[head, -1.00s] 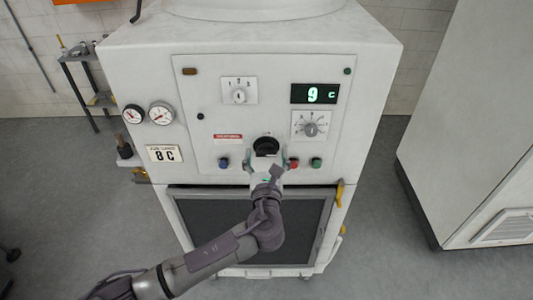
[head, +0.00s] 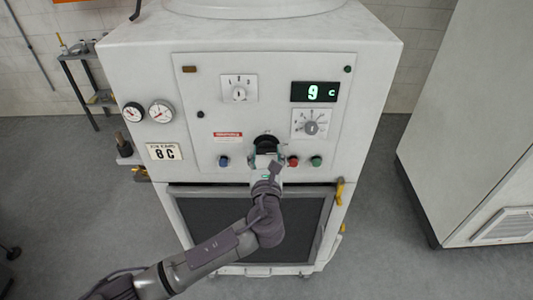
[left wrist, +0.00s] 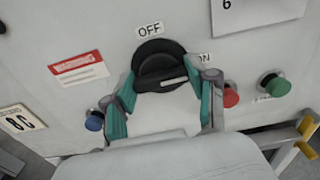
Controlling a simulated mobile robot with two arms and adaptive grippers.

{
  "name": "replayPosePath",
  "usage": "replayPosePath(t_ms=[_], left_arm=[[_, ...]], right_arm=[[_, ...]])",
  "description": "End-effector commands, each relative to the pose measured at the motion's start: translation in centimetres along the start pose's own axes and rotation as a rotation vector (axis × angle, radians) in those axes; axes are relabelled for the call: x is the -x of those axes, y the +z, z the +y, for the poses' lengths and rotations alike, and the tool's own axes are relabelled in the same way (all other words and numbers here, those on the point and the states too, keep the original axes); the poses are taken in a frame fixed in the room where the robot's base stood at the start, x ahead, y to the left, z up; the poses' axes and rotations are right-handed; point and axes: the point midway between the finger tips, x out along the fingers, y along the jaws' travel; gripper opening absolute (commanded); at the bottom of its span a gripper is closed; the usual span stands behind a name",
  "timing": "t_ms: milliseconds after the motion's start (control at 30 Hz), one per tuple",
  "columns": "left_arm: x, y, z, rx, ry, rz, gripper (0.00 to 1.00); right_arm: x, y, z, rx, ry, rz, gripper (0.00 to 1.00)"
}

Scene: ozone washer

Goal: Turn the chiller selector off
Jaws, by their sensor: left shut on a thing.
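The chiller selector is a black rotary knob (head: 266,143) low on the white front panel, right of centre. In the left wrist view the knob (left wrist: 158,62) has an OFF label (left wrist: 150,29) above it and a partly hidden ON label (left wrist: 204,57) to its right. A short pale mark shows on the knob's lower right; I cannot tell its exact setting. My left gripper (head: 267,160) reaches up from below, its teal-padded fingers (left wrist: 165,82) on either side of the knob and shut on it. My right gripper is not in view.
A blue button (head: 224,162), a red button (head: 293,161) and a green button (head: 316,161) flank the knob closely. A white cabinet (head: 470,130) stands right.

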Motion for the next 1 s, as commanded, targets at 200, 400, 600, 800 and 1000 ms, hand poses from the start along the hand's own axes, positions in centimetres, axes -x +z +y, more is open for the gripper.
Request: replayPosePath(t_ms=[200, 400, 600, 800, 1000], left_arm=[[0.0, -0.2, 0.0, 0.116, 0.000, 0.001, 0.23], [0.1, -0.3, 0.1, 0.290, 0.001, 0.003, 0.23], [0.1, -0.3, 0.1, 0.481, 0.001, 0.001, 0.23], [0.0, -0.4, 0.2, 0.670, 0.001, 0.001, 0.23], [0.0, -0.5, 0.3, 0.860, 0.001, 0.001, 0.23]], right_arm=[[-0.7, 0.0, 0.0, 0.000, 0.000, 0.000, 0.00], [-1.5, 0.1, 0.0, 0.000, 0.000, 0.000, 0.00], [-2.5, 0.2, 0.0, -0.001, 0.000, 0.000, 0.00], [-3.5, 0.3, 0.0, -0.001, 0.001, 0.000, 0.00], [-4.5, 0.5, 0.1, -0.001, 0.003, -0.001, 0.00]])
